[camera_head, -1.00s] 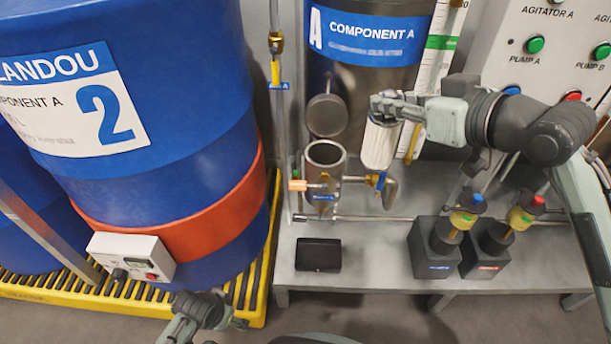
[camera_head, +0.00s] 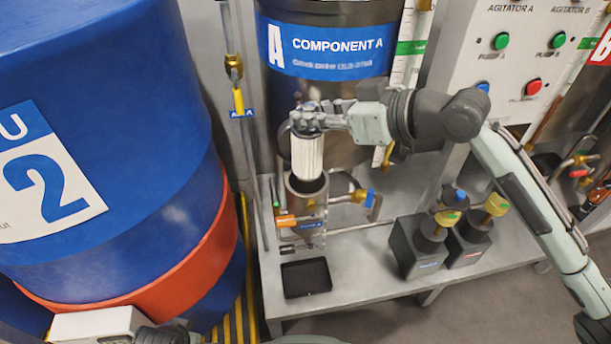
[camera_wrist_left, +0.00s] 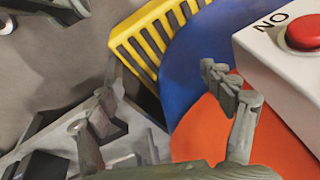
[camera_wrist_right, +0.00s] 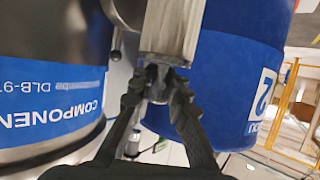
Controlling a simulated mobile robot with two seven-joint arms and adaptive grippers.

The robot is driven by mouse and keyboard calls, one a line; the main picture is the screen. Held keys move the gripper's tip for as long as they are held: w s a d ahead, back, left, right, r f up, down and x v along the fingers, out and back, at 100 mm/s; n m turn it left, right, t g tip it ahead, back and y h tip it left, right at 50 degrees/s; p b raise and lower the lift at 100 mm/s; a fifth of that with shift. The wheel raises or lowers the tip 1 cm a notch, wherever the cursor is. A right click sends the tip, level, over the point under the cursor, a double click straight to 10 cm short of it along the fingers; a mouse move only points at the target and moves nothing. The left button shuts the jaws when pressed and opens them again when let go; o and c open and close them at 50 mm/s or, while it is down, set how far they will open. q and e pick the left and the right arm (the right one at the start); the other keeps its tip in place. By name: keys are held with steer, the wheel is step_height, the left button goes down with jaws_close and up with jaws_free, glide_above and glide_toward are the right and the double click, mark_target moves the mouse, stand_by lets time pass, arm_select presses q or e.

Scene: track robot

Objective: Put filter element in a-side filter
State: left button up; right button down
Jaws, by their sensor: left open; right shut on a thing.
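The filter element (camera_head: 306,157) is a white pleated cylinder, held upright in the head view. My right gripper (camera_head: 308,120) is shut on its top end. Its lower end is at the open mouth of the a-side filter housing (camera_head: 309,200), a steel cup with an orange-handled valve; whether it is inside the rim is hard to tell. In the right wrist view the filter element (camera_wrist_right: 170,28) extends upward from the fingers. The filter's round lid is hidden. My left gripper (camera_wrist_left: 165,95) is open and empty in its wrist view, near the drum and button box.
A shallow black tray (camera_head: 306,291) lies on the grey bench (camera_head: 365,275) in front of the housing. Two black pumps (camera_head: 420,250) stand to the right. The Component A tank (camera_head: 325,85) is behind; a large blue drum (camera_head: 110,120) crowds the left.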

mark_target(320, 172)
step_height(320, 172, down, 7)
steer(key=shift+f, duration=0.2)
step_height(320, 172, down, 4)
steer(key=shift+f+b, duration=0.15)
steer(key=shift+b, duration=0.2)
steer(key=shift+f, duration=0.2)
steer(key=shift+f+b, duration=0.3)
steer(key=shift+f, duration=0.1)
steer(key=c, duration=1.6)
jaws_free()
arm_select(q)
steer(key=r, duration=0.4)
steer(key=shift+w+a, duration=0.25)
arm_select(e)
steer(key=shift+o, duration=0.7)
